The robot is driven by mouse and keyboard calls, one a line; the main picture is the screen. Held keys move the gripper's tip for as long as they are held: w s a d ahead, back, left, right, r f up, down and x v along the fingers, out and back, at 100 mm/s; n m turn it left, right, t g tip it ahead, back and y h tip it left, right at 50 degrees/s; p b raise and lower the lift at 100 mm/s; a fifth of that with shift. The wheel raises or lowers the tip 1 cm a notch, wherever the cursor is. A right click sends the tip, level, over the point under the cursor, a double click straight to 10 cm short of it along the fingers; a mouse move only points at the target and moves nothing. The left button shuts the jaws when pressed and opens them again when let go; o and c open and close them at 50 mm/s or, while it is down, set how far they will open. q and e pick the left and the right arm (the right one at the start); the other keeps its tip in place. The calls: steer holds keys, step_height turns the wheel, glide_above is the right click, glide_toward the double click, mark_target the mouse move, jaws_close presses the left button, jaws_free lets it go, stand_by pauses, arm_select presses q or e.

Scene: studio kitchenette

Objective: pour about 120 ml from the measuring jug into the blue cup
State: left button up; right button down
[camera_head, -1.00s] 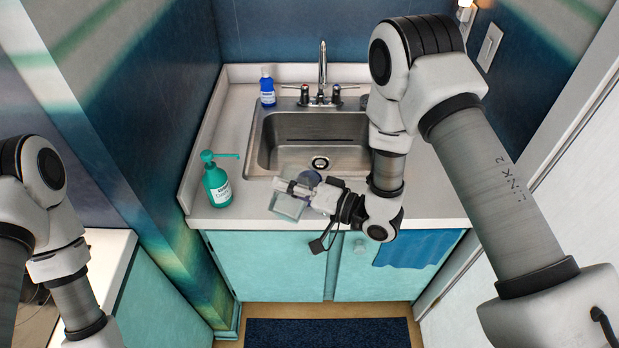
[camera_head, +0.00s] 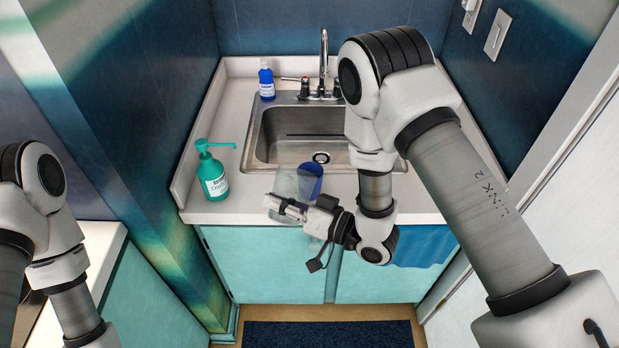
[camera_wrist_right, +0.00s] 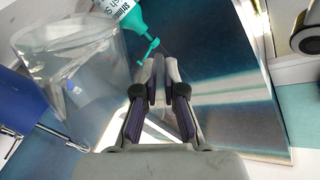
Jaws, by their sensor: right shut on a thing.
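The blue cup (camera_head: 311,182) stands upright on the counter just in front of the sink. The clear measuring jug (camera_head: 284,184) is beside it on the left, and part of it overlaps the cup in the head view. My right gripper (camera_head: 277,205) is shut on the jug, at its near side. In the right wrist view the jug (camera_wrist_right: 72,70) is large at the left, next to the closed fingers (camera_wrist_right: 158,85). I cannot tell its liquid level. My left arm shows at the left edge of the head view; its gripper is out of frame.
A teal soap pump bottle (camera_head: 213,178) stands left of the jug. A small blue bottle (camera_head: 266,82) is at the back left by the tap (camera_head: 322,65). The steel sink (camera_head: 262,145) lies behind the cup. Bare counter (camera_head: 230,110) runs along the left.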

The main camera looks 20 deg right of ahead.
steer(key=shift+s+f+n, duration=0.3)
steer(key=shift+f, duration=0.2)
steer(key=shift+s, duration=0.1)
arm_select(q)
steer(key=shift+s+f, duration=0.1)
steer(key=shift+f, duration=0.35)
arm_select(e)
steer(key=shift+a, duration=0.1)
stand_by(0.8)
arm_select(q)
step_height(320, 180, down, 7)
steer(key=b, duration=0.7)
arm_select(e)
steer(key=s+a+f+n, duration=0.3)
steer(key=f+n, duration=0.3)
steer(key=n, duration=0.1)
steer(key=shift+s+a+f, duration=0.15)
steer(key=shift+s+f, duration=0.2)
arm_select(q)
steer(key=shift+f, duration=0.1)
